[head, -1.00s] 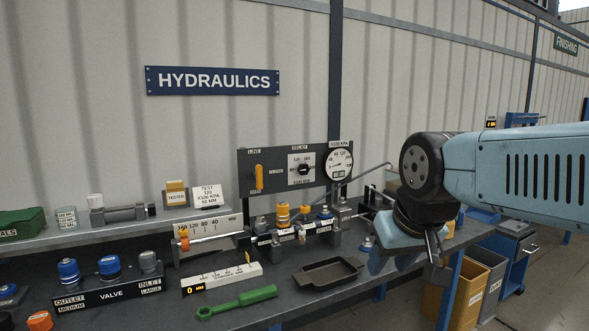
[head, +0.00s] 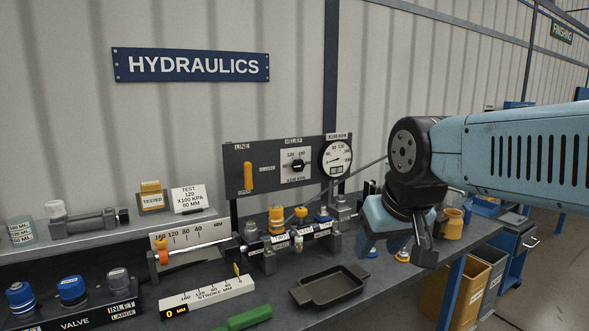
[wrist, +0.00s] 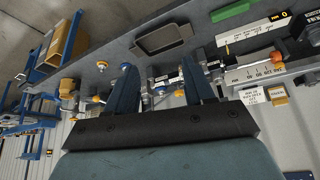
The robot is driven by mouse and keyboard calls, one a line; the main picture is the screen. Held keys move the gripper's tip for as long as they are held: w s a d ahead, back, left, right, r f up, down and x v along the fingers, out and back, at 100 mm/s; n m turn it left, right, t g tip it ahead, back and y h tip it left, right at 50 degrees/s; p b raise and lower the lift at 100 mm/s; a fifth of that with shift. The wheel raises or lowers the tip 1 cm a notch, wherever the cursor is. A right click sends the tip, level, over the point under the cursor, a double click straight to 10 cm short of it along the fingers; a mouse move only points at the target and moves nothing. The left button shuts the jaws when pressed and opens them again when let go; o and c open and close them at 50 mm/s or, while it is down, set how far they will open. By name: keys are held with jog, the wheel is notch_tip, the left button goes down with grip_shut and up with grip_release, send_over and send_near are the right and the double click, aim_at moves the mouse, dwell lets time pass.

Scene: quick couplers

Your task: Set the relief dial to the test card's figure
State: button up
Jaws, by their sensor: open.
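The relief dial (head: 298,166) is a black knob on a white plate on the dark upright panel. It has a pale mark, but I cannot read its exact setting. The white test card (head: 188,198) leans on the back shelf and reads TEST, 120, X100 KPA, 60 MM. A round gauge (head: 336,158) sits right of the dial. My gripper (head: 396,254) is open and empty, pointing down over the bench, right of the panel and apart from the dial. Its two blue fingers (wrist: 158,72) are spread in the wrist view. The card also shows there (wrist: 252,96).
An orange lever (head: 248,176) is left of the dial. Couplers and hoses (head: 278,222) stand below the panel, with a thin pipe rising beside the gauge. A dark tray (head: 330,287), a stroke scale (head: 207,296) and a green-handled tool (head: 249,317) lie in front.

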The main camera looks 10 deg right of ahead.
aim_at(299, 167)
jog(key=o, duration=0.5)
jog(key=w+d+r+t, duration=0.1)
jog(key=w, duration=0.6)
jog(key=w+d+r+n+t+h, duration=0.1)
jog(key=w+d, duration=0.1)
jog(key=w, duration=0.5)
jog(key=shift+r+t, duration=0.4)
jog(key=w+d+f+n+t+y, duration=0.15)
jog(key=w+n+t, duration=0.45)
jog(key=w, duration=2.2)
jog(key=w+a+f+n+t+y, duration=0.1)
jog(key=w, duration=0.6)
jog(key=w+a+f+n+y, duration=0.1)
jog(key=w+a+f+y, duration=0.1)
jog(key=w, duration=0.5)
jog(key=w+a+f+n+t+y, duration=0.1)
jog(key=w+f+y, duration=0.1)
jog(key=w, duration=0.5)
jog(key=shift+a+t, duration=0.15)
jog(key=shift+t, duration=0.15)
jog(key=shift+c, duration=0.4)
jog(key=shift+f, duration=0.1)
jog(key=c, duration=0.9)
jog(key=shift+a, duration=0.15)
jog(key=shift+c, duration=0.4)
